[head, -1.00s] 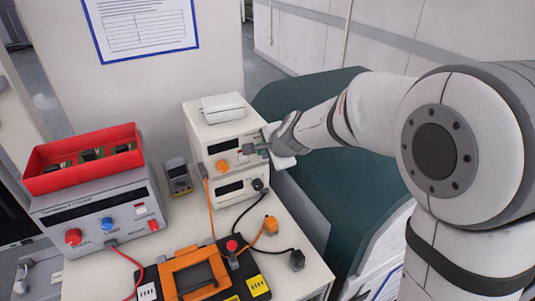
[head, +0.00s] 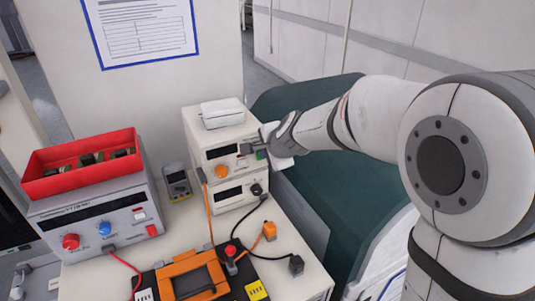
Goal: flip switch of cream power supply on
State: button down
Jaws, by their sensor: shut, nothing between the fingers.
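Two cream power supplies stand stacked at the back of the bench in the head view. The upper cream power supply (head: 215,135) has a dark display, an orange knob (head: 221,172) and a small green part near its right edge. The lower cream unit (head: 233,196) has a dark display and a plugged black lead. My gripper (head: 245,149) is shut and empty, its fingertips at the right part of the upper unit's front face. The switch is hidden or too small to make out, and I cannot tell whether the fingers touch it.
A grey power supply (head: 85,222) with a red bin (head: 82,168) on it stands at left. A handheld meter (head: 177,182), an orange-framed device (head: 190,277) and several cables lie on the bench. A white box (head: 222,112) tops the stack. A dark green surface (head: 330,190) lies at right.

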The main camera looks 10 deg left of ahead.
jog(key=shift+r, duration=0.1)
jog(key=s+f+v, duration=0.1)
jog(key=v, duration=1.2)
jog(key=shift+d+f, duration=0.25)
jog(key=shift+d, duration=0.15)
jog(key=shift+s+f, duration=0.1)
jog(key=shift+s, duration=0.05)
jog(key=shift+s+f+p, duration=0.2)
jog(key=shift+f+p, duration=0.5)
